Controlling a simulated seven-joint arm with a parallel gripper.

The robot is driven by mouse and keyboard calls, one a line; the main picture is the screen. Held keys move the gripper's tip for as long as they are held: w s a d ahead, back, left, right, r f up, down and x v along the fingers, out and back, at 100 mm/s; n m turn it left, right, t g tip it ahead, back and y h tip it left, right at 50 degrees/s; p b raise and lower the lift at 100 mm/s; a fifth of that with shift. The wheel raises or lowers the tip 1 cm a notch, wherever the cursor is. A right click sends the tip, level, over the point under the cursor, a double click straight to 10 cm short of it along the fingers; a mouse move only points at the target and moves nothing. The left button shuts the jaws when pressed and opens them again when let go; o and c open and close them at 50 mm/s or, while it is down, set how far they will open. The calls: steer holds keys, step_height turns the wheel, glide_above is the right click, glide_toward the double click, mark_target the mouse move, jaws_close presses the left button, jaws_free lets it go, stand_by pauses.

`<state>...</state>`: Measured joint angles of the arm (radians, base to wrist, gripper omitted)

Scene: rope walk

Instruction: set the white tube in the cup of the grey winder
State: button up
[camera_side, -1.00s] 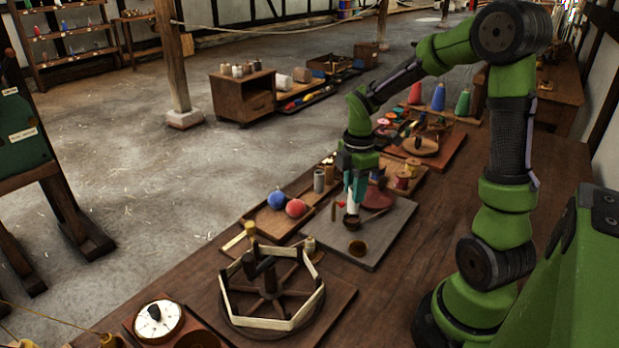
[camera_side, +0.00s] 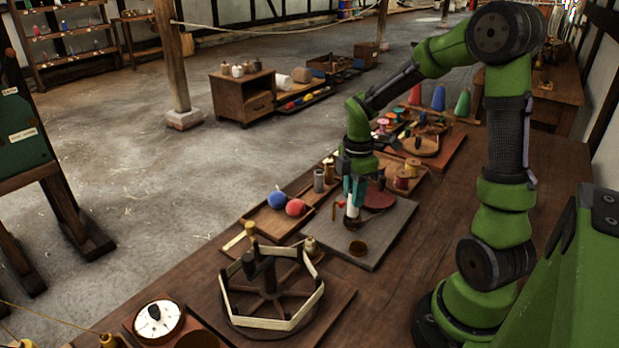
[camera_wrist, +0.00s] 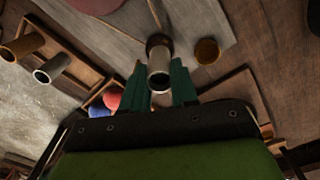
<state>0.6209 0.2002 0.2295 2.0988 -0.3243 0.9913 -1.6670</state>
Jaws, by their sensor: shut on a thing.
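The white tube (camera_side: 352,211) is upright between the teal fingers of my gripper (camera_side: 354,196), which is shut on it. In the wrist view the tube (camera_wrist: 160,62) shows its open near end between the fingers (camera_wrist: 160,85). The grey winder's flat board (camera_side: 385,232) lies under my gripper. A dark brown cup (camera_side: 351,224) is directly at the tube's lower end; it also shows in the wrist view (camera_wrist: 157,41). The tube's lower end meets the cup's rim, but I cannot tell how deep it sits.
A dark red disc (camera_side: 378,198) lies on the board's far part. A tray with a blue ball (camera_side: 277,200) and red ball (camera_side: 295,207) lies to the left. A wooden reel frame (camera_side: 270,290) stands in front. Bare table lies right of the board.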

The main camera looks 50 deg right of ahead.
steer(key=shift+f, duration=0.1)
stand_by(0.4)
steer(key=shift+f, duration=0.8)
steer(key=shift+f, duration=0.1)
steer(key=o, duration=1.3)
steer(key=shift+r, duration=4)
